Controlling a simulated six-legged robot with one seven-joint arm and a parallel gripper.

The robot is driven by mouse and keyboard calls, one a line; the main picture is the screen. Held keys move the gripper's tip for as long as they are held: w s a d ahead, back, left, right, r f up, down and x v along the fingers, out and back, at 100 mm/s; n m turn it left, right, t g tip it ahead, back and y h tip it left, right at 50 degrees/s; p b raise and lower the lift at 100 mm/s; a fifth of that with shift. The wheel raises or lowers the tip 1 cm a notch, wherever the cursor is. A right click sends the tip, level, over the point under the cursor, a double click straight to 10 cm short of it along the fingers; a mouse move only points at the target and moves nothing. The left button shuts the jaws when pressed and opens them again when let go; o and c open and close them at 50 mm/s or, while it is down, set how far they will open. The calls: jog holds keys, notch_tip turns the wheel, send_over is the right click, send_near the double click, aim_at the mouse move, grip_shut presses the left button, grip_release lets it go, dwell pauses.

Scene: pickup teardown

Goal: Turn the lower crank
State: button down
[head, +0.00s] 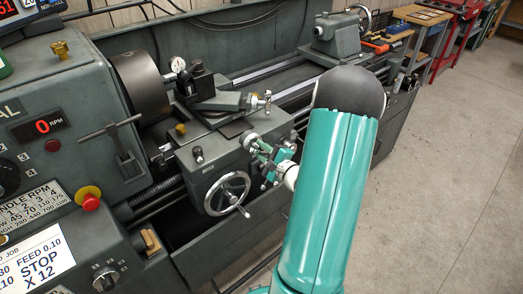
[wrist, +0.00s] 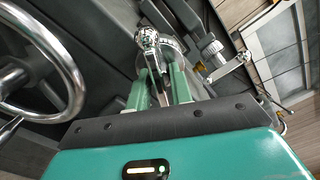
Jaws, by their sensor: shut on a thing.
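The lower crank (head: 250,140) is a small chrome ball crank on the front of the lathe's cross slide. In the wrist view its chrome ball (wrist: 148,39) shows just beyond my fingertips. My gripper (head: 268,158), with green fingers, is at this crank. In the wrist view my gripper (wrist: 163,80) is closed about a thin metal part of the crank between its fingers. The fingers hide much of the crank's handle. The upper crank (head: 266,100) is above it on the compound slide, apart from my gripper.
A chrome handwheel (head: 227,193) is on the apron, left of and below my gripper; it also shows in the wrist view (wrist: 35,60). A tool post (head: 200,85) and chuck (head: 140,82) are farther left. The concrete floor (head: 440,200) at right is clear.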

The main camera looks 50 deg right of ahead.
jog(key=shift+m, duration=1)
jog(key=c, duration=1.5)
grip_release()
jog(key=shift+s, duration=0.1)
jog(key=s, duration=0.4)
jog(key=s+a, duration=0.1)
jog(key=s, duration=0.8)
jog(key=shift+s+a, duration=0.25)
jog(key=shift+s, duration=0.05)
